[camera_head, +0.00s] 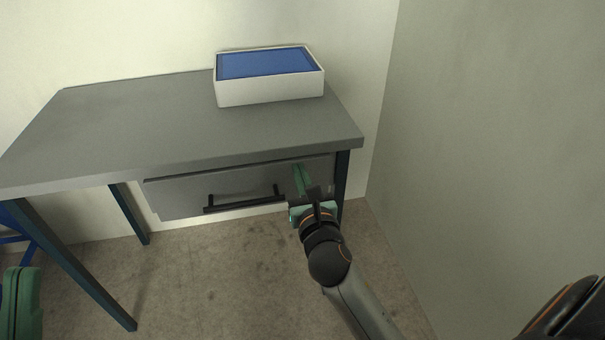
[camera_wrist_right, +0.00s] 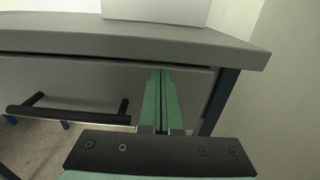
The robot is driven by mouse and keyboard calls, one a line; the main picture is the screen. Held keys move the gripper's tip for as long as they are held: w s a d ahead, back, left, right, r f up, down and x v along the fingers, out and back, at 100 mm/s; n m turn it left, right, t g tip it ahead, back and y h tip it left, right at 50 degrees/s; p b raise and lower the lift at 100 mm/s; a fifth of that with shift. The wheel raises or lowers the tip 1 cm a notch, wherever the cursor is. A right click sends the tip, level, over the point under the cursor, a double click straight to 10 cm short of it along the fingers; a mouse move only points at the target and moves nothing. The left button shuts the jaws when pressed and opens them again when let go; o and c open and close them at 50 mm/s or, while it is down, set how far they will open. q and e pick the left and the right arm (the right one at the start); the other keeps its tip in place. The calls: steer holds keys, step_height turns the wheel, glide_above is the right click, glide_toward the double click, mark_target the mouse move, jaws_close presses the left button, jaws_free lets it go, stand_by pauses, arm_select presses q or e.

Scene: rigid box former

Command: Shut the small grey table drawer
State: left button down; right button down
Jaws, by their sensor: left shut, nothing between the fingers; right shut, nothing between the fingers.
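The grey drawer (camera_head: 180,195) sits under the front edge of the grey table (camera_head: 110,130). Its front lies close beneath the tabletop edge; I cannot tell whether a small gap remains. A black bar handle (camera_head: 243,203) crosses its front, and it also shows in the right wrist view (camera_wrist_right: 65,112). My right gripper (camera_head: 298,170) is shut and empty, its green fingers (camera_wrist_right: 161,75) pointing at the drawer front right of the handle. The tips are at or very near the front; contact is unclear.
A white box (camera_head: 270,92) with a blue inside stands on the tabletop at the back right. Dark table legs (camera_head: 75,265) stand at the left and right. A wall (camera_head: 480,150) rises close on the right.

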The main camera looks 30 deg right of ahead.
steer(key=shift+w, duration=0.2)
stand_by(0.3)
steer(key=shift+r+p+x, duration=0.25)
steer(key=shift+p+x, duration=0.6)
steer(key=shift+x, duration=0.35)
steer(key=shift+d, duration=0.15)
